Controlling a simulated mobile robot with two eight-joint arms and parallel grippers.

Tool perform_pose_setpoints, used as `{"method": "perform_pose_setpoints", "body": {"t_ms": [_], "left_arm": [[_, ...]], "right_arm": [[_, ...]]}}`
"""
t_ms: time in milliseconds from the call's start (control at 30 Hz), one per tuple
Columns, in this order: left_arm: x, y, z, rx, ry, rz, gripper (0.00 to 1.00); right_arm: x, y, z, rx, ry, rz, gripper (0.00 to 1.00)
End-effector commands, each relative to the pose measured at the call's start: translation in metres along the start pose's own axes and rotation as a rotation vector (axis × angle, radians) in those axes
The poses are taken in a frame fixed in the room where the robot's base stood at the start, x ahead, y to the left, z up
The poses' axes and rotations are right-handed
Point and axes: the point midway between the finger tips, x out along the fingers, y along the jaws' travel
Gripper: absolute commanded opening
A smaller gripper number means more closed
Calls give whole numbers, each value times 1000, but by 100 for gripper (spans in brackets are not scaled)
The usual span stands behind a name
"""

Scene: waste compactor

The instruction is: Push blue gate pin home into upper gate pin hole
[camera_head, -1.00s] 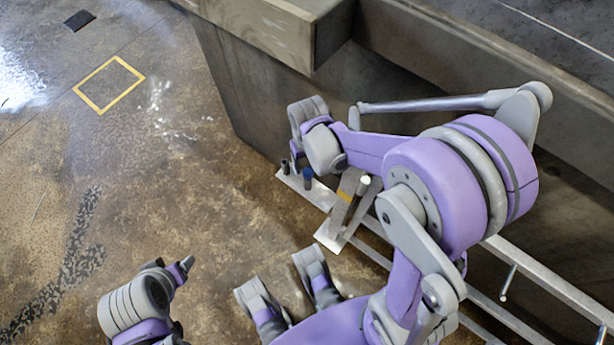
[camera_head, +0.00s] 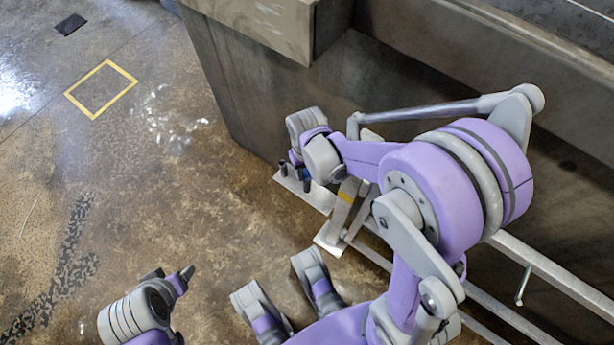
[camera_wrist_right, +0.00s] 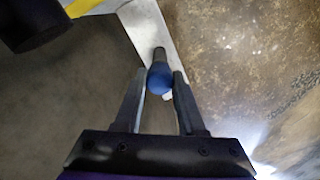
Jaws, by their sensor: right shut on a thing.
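The blue gate pin (camera_wrist_right: 159,79) shows its round blue top between the fingertips of my right gripper (camera_wrist_right: 160,84) in the right wrist view. That gripper is shut on it. A dark piece shows just past the blue top, over a pale metal strip (camera_wrist_right: 166,24). In the head view a small part of the blue pin (camera_head: 306,184) shows at the left end of the pale bar, just below my right wrist. The upper gate pin hole is hidden, so I cannot tell how deep the pin sits. My left gripper (camera_head: 184,276) is at the lower left, far from the pin; its jaws are unclear.
A dark pin (camera_head: 284,169) stands near the bar's left end. A pale metal frame with rails (camera_head: 545,267) runs to the lower right. The large dark compactor wall (camera_head: 235,85) rises behind my right arm. Open floor (camera_head: 150,190) lies to the left.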

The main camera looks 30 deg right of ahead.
Motion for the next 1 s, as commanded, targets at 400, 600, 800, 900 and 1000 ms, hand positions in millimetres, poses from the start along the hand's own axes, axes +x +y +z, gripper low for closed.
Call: {"method": "perform_pose_setpoints", "body": {"t_ms": [400, 600, 800, 900, 1000], "left_arm": [[-7, 0, -2, 0, 2, 0, 69], [-17, 0, -5, 0, 6, 0, 69], [-27, 0, -8, 0, 9, 0, 69], [-31, 0, -9, 0, 11, 0, 69], [-36, 0, -11, 0, 13, 0, 69]], "right_arm": [[-8, 0, 0, 0, 0, 0, 0], [-21, 0, 0, 0, 1, 0, 0], [-33, 0, 0, 0, 1, 0, 0], [-39, 0, 0, 0, 1, 0, 0], [-45, 0, 0, 0, 1, 0, 0]]}}
